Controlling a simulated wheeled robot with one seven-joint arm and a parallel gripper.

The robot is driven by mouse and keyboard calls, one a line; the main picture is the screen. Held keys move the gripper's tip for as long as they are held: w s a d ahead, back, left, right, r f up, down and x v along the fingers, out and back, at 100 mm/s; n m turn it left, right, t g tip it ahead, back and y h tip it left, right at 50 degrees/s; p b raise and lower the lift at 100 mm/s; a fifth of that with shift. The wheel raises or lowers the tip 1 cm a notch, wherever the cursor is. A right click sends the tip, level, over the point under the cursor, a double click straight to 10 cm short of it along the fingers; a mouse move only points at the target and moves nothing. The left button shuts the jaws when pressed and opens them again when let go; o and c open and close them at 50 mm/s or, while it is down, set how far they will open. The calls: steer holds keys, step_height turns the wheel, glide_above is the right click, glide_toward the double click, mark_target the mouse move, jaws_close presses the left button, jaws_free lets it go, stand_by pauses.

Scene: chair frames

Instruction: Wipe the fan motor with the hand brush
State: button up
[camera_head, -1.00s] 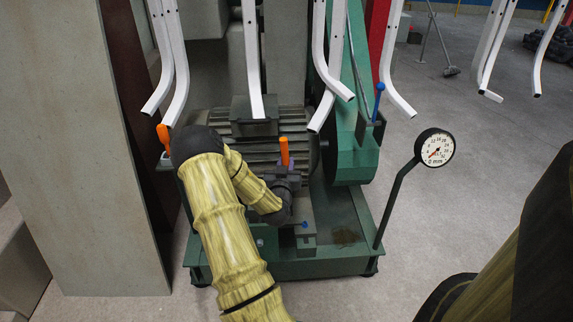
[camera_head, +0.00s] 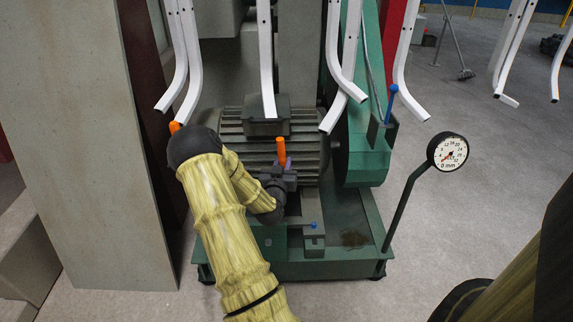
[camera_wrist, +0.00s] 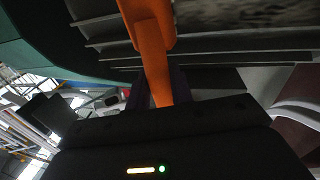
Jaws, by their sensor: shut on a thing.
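The fan motor (camera_head: 234,128) is a dark grey, ribbed housing on a green base, behind my gripper in the head view. Its ribs (camera_wrist: 220,14) fill the top of the wrist view. My gripper (camera_head: 279,172) is in front of the motor's right half, shut on the orange hand brush (camera_head: 281,150). The brush stands roughly upright from the jaws. In the wrist view its orange handle (camera_wrist: 150,40) rises between the fingers (camera_wrist: 158,88) to the ribbed surface. The bristles are not clear, and I cannot tell whether they touch the motor.
White bent chair frames (camera_head: 267,70) hang above the motor. A green housing (camera_head: 364,165) stands to its right, and a dial gauge (camera_head: 448,151) on a post stands further right. A grey panel (camera_head: 85,150) stands left. Another orange piece (camera_head: 174,127) shows behind my elbow.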

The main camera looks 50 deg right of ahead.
steer(key=shift+w+a, duration=0.8)
steer(key=shift+w, duration=0.05)
steer(key=shift+w+a, duration=0.5)
steer(key=shift+w, duration=0.25)
steer(key=shift+w+a, duration=0.5)
steer(key=shift+w, duration=0.2)
steer(key=shift+w+a, duration=0.1)
steer(key=shift+w+a, duration=1.1)
steer(key=shift+w+a, duration=0.55)
steer(key=shift+w, duration=0.2)
steer(key=shift+w+a, duration=0.5)
steer(key=shift+w, duration=0.2)
